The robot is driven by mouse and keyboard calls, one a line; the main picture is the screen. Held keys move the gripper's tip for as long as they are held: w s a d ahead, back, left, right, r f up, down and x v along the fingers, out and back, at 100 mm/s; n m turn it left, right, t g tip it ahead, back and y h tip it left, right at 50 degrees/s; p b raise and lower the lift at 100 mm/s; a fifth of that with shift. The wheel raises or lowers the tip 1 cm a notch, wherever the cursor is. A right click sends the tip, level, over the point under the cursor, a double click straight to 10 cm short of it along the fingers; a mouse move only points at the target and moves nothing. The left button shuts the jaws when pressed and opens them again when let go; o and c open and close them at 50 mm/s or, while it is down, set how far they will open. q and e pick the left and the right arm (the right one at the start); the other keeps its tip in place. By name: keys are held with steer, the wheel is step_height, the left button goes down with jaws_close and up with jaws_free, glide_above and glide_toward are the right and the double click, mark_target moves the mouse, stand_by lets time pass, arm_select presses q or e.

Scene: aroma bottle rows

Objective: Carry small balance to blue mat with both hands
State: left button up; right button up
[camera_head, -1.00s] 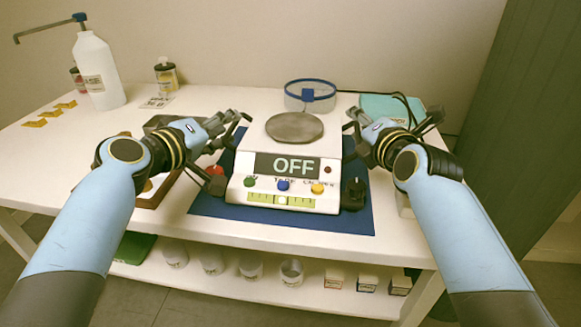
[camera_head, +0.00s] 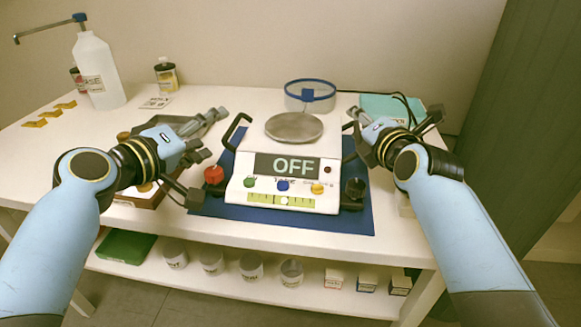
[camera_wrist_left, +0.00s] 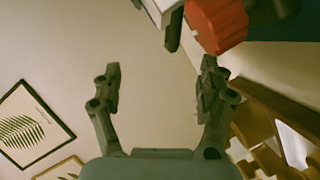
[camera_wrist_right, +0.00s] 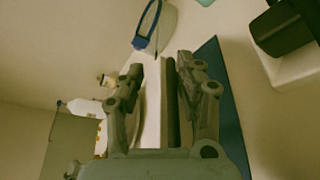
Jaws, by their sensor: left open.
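The small balance (camera_head: 284,208) is a white box with a grey round pan and an "OFF" display. It stands upright on the blue mat (camera_head: 350,222). Its black left handle (camera_head: 232,132) is free. My left gripper (camera_head: 203,133) is open and empty, left of the balance and apart from that handle. In the left wrist view its fingers (camera_wrist_left: 158,85) stand wide apart. My right gripper (camera_head: 352,122) is at the balance's right side. In the right wrist view a dark handle bar (camera_wrist_right: 171,100) lies between its partly closed fingers; whether they grip it is unclear.
A red knob (camera_head: 213,175) is at the balance's left front. A clear blue-rimmed container (camera_head: 310,96) and a teal box (camera_head: 380,107) stand behind. A white pump bottle (camera_head: 98,70) is at the back left. A tray (camera_head: 205,128) lies behind my left gripper.

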arm_select(q)
steer(key=v, duration=0.7)
steer(key=shift+s, duration=0.15)
arm_select(e)
steer(key=o, duration=0.8)
steer(key=shift+o, duration=0.2)
steer(key=v, duration=1.2)
steer(key=shift+f, duration=0.1)
